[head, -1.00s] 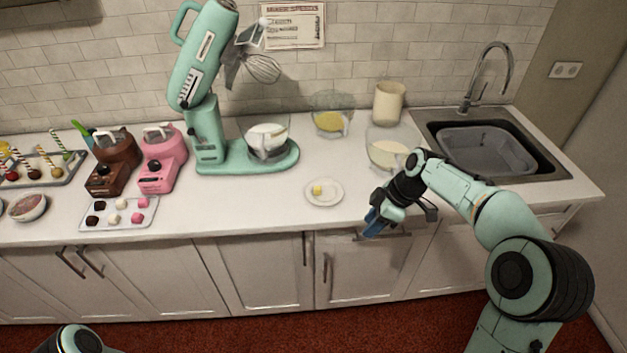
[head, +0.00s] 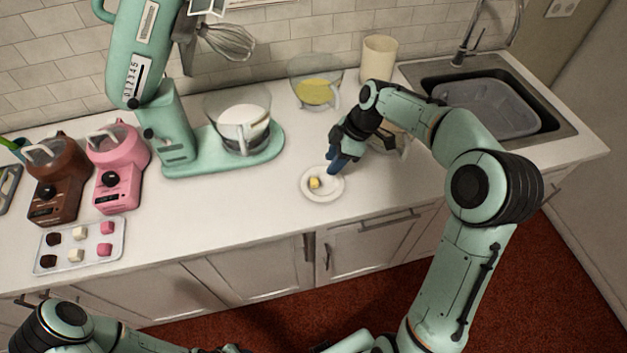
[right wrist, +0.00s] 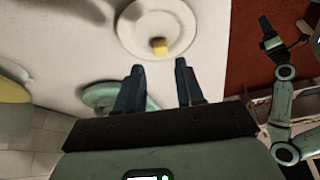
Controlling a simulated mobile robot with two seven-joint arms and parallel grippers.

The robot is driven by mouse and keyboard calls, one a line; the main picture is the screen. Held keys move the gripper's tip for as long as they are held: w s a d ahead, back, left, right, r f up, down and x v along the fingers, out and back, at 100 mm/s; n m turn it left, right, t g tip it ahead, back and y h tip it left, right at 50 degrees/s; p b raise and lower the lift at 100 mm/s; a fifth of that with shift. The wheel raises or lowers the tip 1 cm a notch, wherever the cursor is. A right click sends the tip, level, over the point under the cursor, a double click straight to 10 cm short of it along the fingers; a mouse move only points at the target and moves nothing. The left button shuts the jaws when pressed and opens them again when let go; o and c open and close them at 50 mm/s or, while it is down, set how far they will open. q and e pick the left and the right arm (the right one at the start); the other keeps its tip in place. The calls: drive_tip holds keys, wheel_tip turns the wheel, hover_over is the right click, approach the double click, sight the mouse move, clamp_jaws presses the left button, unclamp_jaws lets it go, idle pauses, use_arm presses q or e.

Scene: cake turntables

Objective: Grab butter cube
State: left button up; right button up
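The butter cube (head: 314,183) is a small yellow block on a white plate (head: 335,194) near the counter's front edge. In the right wrist view the butter cube (right wrist: 159,46) sits on the plate (right wrist: 140,30), ahead of the fingertips. My right gripper (head: 338,163) is at the plate's upper right side in the head view. In the right wrist view my right gripper (right wrist: 160,65) is open with nothing between its blue fingers. My left arm shows at the lower left of the head view. Its gripper shows small at the right of the wrist view (right wrist: 280,30), its opening unclear.
The teal stand mixer (head: 165,140) with its bowl (head: 238,125) stands left of the plate. A bowl of yellow contents (head: 316,85), a cream canister (head: 379,58) and the sink (head: 540,120) are behind. A candy tray (head: 80,245) lies left. Counter left of the plate is clear.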

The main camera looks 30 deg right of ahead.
sight(321, 184)
drive_tip(key=x, duration=0.3)
drive_tip(key=shift+w, duration=0.15)
drive_tip(key=x, duration=0.5)
drive_tip(key=shift+d+f, duration=0.1)
drive_tip(key=shift+f, duration=0.15)
clamp_jaws()
